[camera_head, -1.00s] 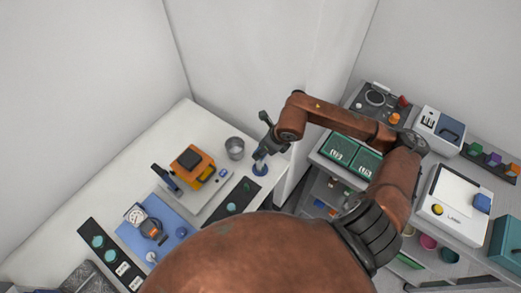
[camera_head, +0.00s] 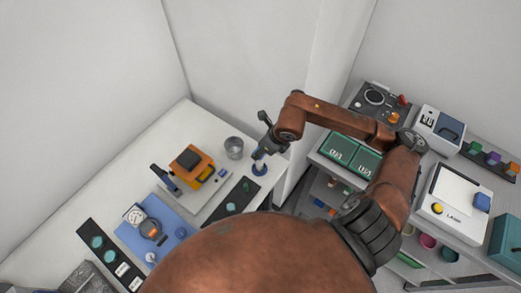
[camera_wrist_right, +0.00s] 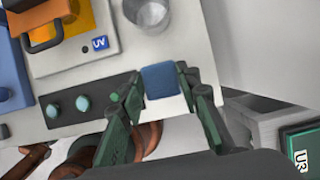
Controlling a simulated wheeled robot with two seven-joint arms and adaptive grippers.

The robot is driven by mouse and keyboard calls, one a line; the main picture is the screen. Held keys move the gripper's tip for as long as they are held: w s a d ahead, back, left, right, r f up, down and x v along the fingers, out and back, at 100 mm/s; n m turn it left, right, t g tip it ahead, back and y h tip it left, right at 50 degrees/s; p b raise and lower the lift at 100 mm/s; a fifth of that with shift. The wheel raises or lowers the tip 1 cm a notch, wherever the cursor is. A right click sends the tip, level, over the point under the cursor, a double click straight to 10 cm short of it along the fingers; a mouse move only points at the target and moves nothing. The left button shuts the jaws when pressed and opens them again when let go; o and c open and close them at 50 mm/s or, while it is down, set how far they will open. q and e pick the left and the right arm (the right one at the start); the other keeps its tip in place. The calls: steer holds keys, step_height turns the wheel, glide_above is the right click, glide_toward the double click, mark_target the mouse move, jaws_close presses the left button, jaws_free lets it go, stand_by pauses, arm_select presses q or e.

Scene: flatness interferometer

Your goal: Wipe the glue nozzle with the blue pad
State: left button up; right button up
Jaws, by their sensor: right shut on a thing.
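My right gripper (camera_head: 262,152) hangs at the right edge of the white bench, at the end of my copper arm. In the wrist view its green fingers (camera_wrist_right: 161,88) are shut on the blue pad (camera_wrist_right: 160,80), a small square held between the tips. In the head view the blue pad (camera_head: 259,169) shows as a small blue patch just below the gripper, over or on the bench; I cannot tell if it touches. I cannot clearly pick out the glue nozzle in either view. My left gripper is not in view.
A metal cup (camera_head: 234,148) stands close left of the gripper, and a dark strip (camera_head: 233,203) with round pieces lies in front. The orange and yellow UV device (camera_head: 193,165) and a blue mat (camera_head: 133,238) are further left. A shelf with green boxes (camera_head: 340,149) stands right.

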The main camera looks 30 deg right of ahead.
steer(key=shift+f+b, duration=0.3)
stand_by(0.5)
steer(key=shift+a+b, duration=0.3)
steer(key=shift+a, duration=0.05)
steer(key=shift+d, duration=0.15)
steer(key=shift+d+b, duration=0.35)
steer(key=shift+d, duration=0.2)
steer(key=shift+a, duration=0.2)
steer(key=shift+a, duration=0.5)
steer(key=shift+d+b, duration=0.15)
steer(key=shift+b, duration=0.15)
